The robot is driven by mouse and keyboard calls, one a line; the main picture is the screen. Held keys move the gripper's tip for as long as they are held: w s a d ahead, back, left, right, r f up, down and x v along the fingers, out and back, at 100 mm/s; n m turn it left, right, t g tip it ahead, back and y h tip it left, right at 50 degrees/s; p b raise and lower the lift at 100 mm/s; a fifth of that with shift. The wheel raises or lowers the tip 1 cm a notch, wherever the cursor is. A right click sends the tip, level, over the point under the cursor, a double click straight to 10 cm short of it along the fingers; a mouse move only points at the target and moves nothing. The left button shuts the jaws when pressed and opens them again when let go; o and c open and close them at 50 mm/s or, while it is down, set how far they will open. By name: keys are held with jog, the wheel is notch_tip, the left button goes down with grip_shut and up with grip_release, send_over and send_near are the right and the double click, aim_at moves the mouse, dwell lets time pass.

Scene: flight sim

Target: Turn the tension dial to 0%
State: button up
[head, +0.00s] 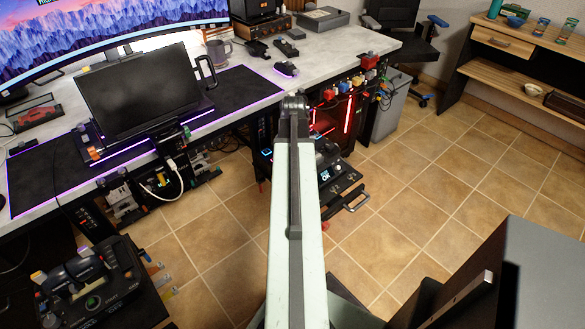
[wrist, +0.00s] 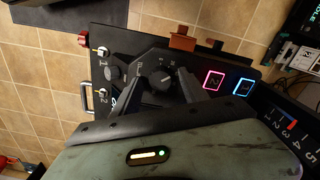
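In the wrist view a black control panel (wrist: 145,42) lies below my gripper. A round black dial (wrist: 161,79) with small white markings around it sits near its middle. The markings are too small to read, so I cannot tell the setting or whether a tension label is there. My gripper (wrist: 153,72) is open, with one dark finger on each side of this dial. I cannot tell whether the fingers touch it. In the head view the panel (head: 346,178) stands beyond my arm, which hides the gripper and the dial.
The desk (head: 350,40) is beyond; tiled floor (head: 420,190) is open at right.

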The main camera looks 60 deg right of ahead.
jog(key=c, duration=1)
jog(key=shift+w+d, duration=0.1)
jog(key=shift+w, duration=0.05)
grip_shut()
jog(key=shift+n, duration=0.4)
jog(key=n, duration=0.4)
jog(key=shift+n, duration=0.3)
jog(key=n, duration=0.6)
jog(key=shift+n, duration=0.4)
